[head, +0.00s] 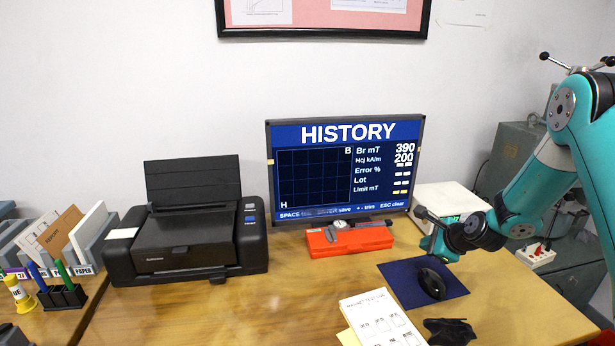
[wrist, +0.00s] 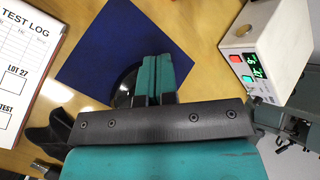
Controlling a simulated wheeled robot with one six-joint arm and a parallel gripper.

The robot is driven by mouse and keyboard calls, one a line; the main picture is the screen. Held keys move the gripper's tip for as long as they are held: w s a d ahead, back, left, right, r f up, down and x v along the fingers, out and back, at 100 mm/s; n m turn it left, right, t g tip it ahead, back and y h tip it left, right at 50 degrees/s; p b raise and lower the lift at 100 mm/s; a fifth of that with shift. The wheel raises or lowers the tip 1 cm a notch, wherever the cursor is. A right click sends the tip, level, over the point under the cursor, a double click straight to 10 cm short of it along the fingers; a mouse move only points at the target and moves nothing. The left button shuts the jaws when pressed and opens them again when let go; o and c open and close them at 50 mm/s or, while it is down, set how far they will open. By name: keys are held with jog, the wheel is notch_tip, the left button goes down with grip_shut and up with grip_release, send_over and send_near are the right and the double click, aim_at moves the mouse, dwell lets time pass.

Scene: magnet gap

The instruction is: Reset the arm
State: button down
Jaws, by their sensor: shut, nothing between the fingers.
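My arm reaches in from the right of the head view, its teal links bent down toward the table. My gripper (head: 440,250) hangs above the back of the dark blue mouse mat (head: 397,274). In the wrist view my gripper (wrist: 153,78) shows two teal fingers pressed together with nothing between them. The black mouse (head: 431,283) sits on the mat, in front of and below the gripper. In the wrist view the fingers partly hide the mouse (wrist: 124,84).
A monitor (head: 345,171) reading HISTORY stands behind a red case (head: 348,240) with a gauge on it. A white meter box (wrist: 262,50) is close to the gripper. A printer (head: 187,235) stands left. A test log (head: 380,320) lies in front. The wooden table between is clear.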

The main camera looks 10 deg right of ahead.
jog(key=s+a+r+n+g+y, duration=0.1)
jog(key=s+a+r+n+g, duration=0.1)
jog(key=s+a+r+n, duration=0.7)
jog(key=s+a+r+n+g+y, duration=0.2)
jog(key=s+a+r+n, duration=0.2)
jog(key=a+r+n, duration=0.5)
jog(key=s+a+r+n+g, duration=0.1)
jog(key=s+a+n, duration=0.1)
jog(key=s+n, duration=0.2)
jog(key=s+a+r+n+g, duration=0.1)
jog(key=s+a+n+g, duration=0.1)
jog(key=s, duration=0.9)
jog(key=s+a+r+n+g+h, duration=0.1)
jog(key=s+a+r+n, duration=0.1)
jog(key=s+n, duration=0.5)
jog(key=shift+s+a+g, duration=0.3)
jog(key=shift+a, duration=0.35)
jog(key=shift+r, duration=0.1)
